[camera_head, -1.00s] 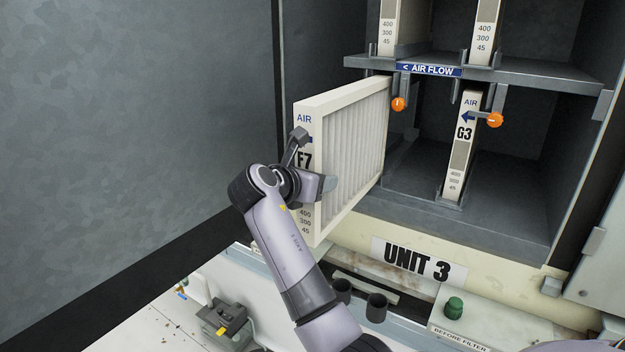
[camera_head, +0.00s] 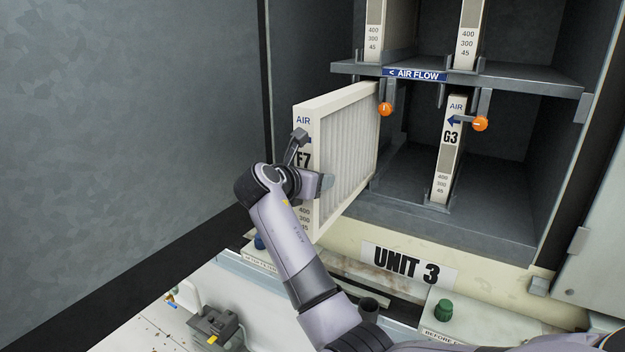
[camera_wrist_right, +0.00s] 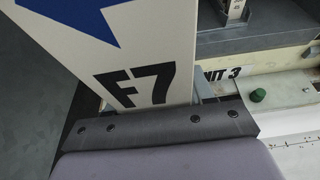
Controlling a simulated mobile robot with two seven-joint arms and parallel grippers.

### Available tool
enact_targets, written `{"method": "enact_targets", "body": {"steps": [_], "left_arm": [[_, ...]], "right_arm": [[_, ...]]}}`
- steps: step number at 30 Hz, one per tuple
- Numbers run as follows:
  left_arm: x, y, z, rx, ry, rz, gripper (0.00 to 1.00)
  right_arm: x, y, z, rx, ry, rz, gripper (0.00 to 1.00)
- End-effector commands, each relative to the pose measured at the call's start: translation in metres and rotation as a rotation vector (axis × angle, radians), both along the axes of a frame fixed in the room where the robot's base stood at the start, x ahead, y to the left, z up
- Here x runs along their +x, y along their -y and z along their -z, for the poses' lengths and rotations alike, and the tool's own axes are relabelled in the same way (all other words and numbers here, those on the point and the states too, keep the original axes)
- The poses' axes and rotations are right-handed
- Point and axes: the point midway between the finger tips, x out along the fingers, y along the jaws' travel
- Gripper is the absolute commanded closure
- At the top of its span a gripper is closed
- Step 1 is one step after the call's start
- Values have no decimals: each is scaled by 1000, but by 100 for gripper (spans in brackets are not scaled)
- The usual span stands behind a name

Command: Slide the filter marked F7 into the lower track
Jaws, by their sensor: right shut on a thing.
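The F7 filter (camera_head: 347,150) is a cream-framed pleated panel, standing upright on edge. Its label end faces me, and its far edge is at the mouth of the lower bay, by the left lower track under the left orange knob (camera_head: 386,109). I cannot tell whether that edge is inside the track. My right gripper (camera_head: 311,162) is shut on the filter's label end, partly covering the lettering. In the right wrist view the F7 marking (camera_wrist_right: 135,86) and a blue arrow (camera_wrist_right: 75,18) show right above the gripper. My left gripper is not in view.
A G3 filter (camera_head: 450,150) stands in the lower bay, with an orange knob (camera_head: 480,124) beside it. The shelf (camera_head: 540,80) with an AIR FLOW label is above. The UNIT 3 plate (camera_head: 405,265) and a green knob (camera_head: 443,309) are below. A grey panel (camera_head: 130,120) stands left.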

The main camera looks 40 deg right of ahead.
Motion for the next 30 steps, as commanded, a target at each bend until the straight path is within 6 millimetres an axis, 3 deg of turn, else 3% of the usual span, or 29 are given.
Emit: {"method": "enact_targets", "body": {"steps": [18,30], "left_arm": [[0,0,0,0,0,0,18],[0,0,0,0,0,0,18]], "right_arm": [[1,1,-2,-3,3,-1,100],[7,18,-1,-4,3,0,100]]}}
